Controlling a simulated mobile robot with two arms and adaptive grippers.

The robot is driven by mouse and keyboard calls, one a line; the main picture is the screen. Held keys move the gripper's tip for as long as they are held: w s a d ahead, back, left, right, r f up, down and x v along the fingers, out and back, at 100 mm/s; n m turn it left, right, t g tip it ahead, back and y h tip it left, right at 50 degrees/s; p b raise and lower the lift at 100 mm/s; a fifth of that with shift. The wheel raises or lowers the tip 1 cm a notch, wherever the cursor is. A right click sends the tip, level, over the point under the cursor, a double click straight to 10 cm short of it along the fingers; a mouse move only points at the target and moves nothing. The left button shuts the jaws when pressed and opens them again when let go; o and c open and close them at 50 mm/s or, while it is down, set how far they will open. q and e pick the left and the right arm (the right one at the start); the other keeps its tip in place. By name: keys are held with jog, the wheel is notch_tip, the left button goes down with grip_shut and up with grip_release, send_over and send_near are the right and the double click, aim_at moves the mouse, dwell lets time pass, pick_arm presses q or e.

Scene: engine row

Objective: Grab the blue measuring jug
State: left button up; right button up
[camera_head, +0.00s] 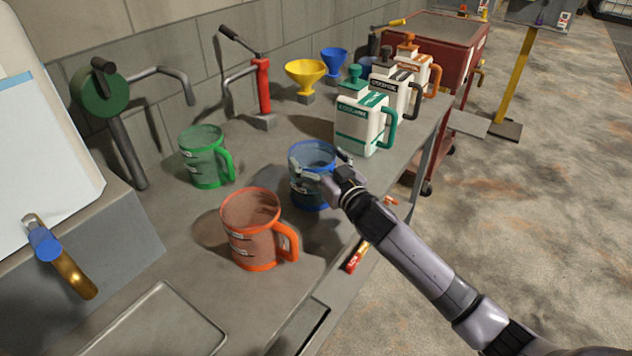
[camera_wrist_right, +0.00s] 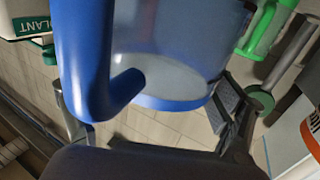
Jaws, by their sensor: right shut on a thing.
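The blue measuring jug (camera_head: 311,196) stands upright at the front edge of the grey workbench (camera_head: 265,150), between the orange jug and the white bottles. I cannot tell whether its base touches the bench. My right gripper (camera_head: 322,172) reaches in from the right and is shut on the jug, with its fingers around the jug's body. In the right wrist view the jug (camera_wrist_right: 175,55) fills the middle, its thick blue handle is close to the camera, and a dark finger pad (camera_wrist_right: 228,100) lies against its side. My left gripper is not in view.
An orange jug (camera_head: 252,220) stands close in front and a green jug (camera_head: 204,158) behind left. White bottles (camera_head: 362,122) stand beyond, to the right. Funnels (camera_head: 305,74) and a red hand pump (camera_head: 263,90) are at the back.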

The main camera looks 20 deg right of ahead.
jog(key=c, duration=1)
jog(key=shift+r, duration=0.15)
jog(key=shift+c, duration=1)
jog(key=shift+r, duration=0.1)
